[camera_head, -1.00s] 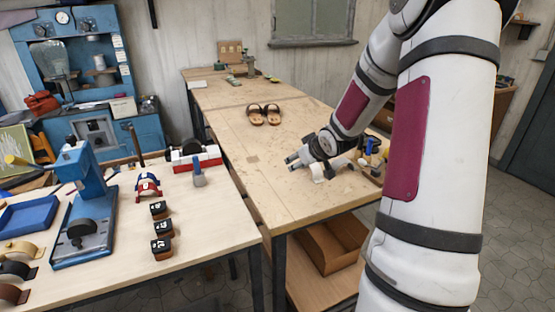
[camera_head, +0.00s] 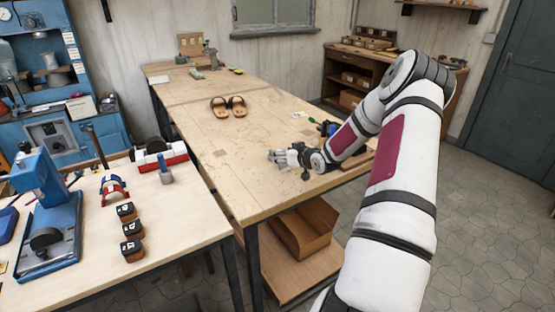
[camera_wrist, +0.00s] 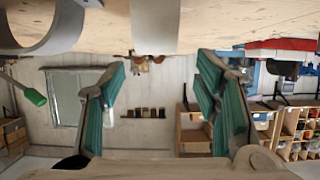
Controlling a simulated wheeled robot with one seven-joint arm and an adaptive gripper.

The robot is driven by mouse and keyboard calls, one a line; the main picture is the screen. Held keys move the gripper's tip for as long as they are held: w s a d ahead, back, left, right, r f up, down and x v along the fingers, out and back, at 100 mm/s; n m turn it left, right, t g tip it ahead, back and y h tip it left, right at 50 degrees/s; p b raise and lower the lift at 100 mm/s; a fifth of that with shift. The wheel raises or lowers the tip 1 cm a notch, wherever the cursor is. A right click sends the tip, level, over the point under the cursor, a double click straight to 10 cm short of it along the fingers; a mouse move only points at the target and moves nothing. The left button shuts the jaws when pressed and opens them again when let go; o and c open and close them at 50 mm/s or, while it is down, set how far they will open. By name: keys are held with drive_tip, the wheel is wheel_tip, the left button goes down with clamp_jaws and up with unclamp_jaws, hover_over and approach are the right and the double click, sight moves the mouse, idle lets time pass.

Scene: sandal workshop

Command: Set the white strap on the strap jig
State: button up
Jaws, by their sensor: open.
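My gripper (camera_head: 274,156) is low over the long wooden table in the head view. In the wrist view its green-padded fingers (camera_wrist: 160,68) are spread apart, with nothing clamped between them. A pale, whitish band (camera_wrist: 155,25), which looks like the white strap, shows at the top of the wrist view between the finger directions, beyond the tips. A grey-white curved band (camera_wrist: 45,28) is at the upper left. In the head view the strap cannot be made out beside my gripper. A red and white block with a black drum (camera_head: 160,157) stands on the left bench; I cannot tell whether it is the strap jig.
Brown sandals (camera_head: 228,106) lie on the long table (camera_head: 215,150). Small tools (camera_head: 327,128) stand behind my forearm. The left bench (camera_head: 180,222) carries a blue press (camera_head: 45,210), several black-topped blocks (camera_head: 131,230) and a red-blue arched piece (camera_head: 113,187). A cardboard box (camera_head: 305,230) is below the table.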

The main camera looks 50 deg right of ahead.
drive_tip(key=shift+d+f+x, duration=0.1)
drive_tip(key=shift+x, duration=1.45)
drive_tip(key=shift+d+f+x, duration=0.1)
drive_tip(key=shift+f+x, duration=0.05)
drive_tip(key=shift+x, duration=1.35)
drive_tip(key=shift+s, duration=0.15)
drive_tip(key=c, duration=1)
drive_tip(key=shift+r, duration=0.15)
drive_tip(key=shift+c, duration=0.2)
